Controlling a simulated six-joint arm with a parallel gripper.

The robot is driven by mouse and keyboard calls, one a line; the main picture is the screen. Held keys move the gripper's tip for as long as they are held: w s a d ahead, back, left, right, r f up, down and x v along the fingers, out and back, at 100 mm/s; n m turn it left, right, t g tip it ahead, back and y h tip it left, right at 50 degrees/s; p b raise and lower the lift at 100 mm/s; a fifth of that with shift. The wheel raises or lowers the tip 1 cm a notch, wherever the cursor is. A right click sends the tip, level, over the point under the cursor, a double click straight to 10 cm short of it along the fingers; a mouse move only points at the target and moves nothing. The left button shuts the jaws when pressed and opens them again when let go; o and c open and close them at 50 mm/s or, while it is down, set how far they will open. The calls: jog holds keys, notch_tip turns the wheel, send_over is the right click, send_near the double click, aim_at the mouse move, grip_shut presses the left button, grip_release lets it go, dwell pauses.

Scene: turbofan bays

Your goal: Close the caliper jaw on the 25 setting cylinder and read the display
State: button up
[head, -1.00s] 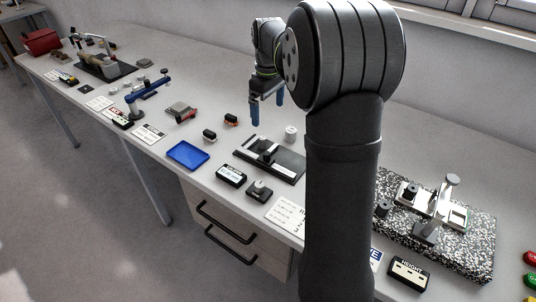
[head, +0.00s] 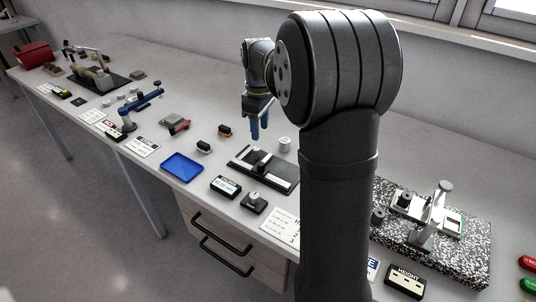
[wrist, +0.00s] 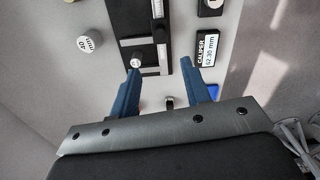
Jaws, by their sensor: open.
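The caliper (head: 284,181) is a black base with a pale beam, lying on the bench; it also shows at the top of the wrist view (wrist: 127,18). A dark knob (wrist: 160,36) stands on it. A small pale-topped piece (wrist: 135,63) sits by the caliper near my left fingertip; its label is too small to read. The caliper display (head: 225,186) stands in front; its digits in the wrist view (wrist: 208,50) are unclear, ending in mm. My gripper (head: 259,133) is open and empty above the bench by the caliper; its blue fingers (wrist: 166,65) point toward it.
A white cylinder marked 40 mm (wrist: 89,43) stands behind the caliper (head: 285,144). A blue tray (head: 182,167) and a small black block with a round knob (head: 253,203) are in front. A speckled granite plate (head: 458,255) is at right.

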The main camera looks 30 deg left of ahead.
aim_at(261, 163)
notch_tip(261, 163, down, 14)
jog(key=shift+r, duration=0.1)
jog(key=shift+c, duration=0.2)
